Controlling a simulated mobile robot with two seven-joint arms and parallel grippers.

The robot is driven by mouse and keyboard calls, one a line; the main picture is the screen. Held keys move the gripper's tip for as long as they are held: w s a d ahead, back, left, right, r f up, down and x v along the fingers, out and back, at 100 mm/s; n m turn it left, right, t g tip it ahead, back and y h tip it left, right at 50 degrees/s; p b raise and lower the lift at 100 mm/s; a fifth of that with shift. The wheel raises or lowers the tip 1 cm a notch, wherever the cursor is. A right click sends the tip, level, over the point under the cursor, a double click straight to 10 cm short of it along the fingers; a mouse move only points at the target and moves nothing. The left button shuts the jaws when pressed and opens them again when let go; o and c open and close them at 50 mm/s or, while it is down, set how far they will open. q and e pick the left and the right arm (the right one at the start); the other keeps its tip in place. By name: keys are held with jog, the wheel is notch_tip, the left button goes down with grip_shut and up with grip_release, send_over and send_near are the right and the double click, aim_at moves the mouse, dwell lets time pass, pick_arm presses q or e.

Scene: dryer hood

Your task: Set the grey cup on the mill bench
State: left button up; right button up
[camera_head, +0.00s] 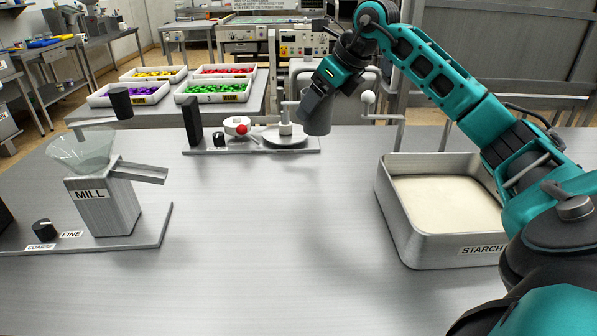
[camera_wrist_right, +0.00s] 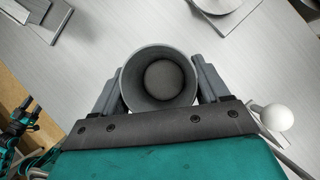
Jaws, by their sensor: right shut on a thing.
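The grey cup (camera_head: 316,114) hangs upright in my right gripper (camera_head: 312,100), above the far part of the metal bench. In the right wrist view the cup (camera_wrist_right: 160,78) sits between the two fingers of my right gripper (camera_wrist_right: 158,88), and I look down into its open mouth. A dark grey round area shows inside it. The mill (camera_head: 104,205) with its glass hopper (camera_head: 82,150) stands on the bench at the left, far from the cup.
The bench (camera_head: 270,240) is bare in the middle. A plate with a small device and round pan (camera_head: 286,137) stands close by the cup. A starch tray (camera_head: 437,248) stands at the right. Trays of coloured pieces (camera_head: 217,86) are on a table behind.

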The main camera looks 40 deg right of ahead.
jog(key=shift+w+f+b, duration=0.1)
jog(key=shift+f+b, duration=0.7)
jog(key=shift+f, duration=6.65)
jog(key=shift+f, duration=0.15)
jog(key=o, duration=1.2)
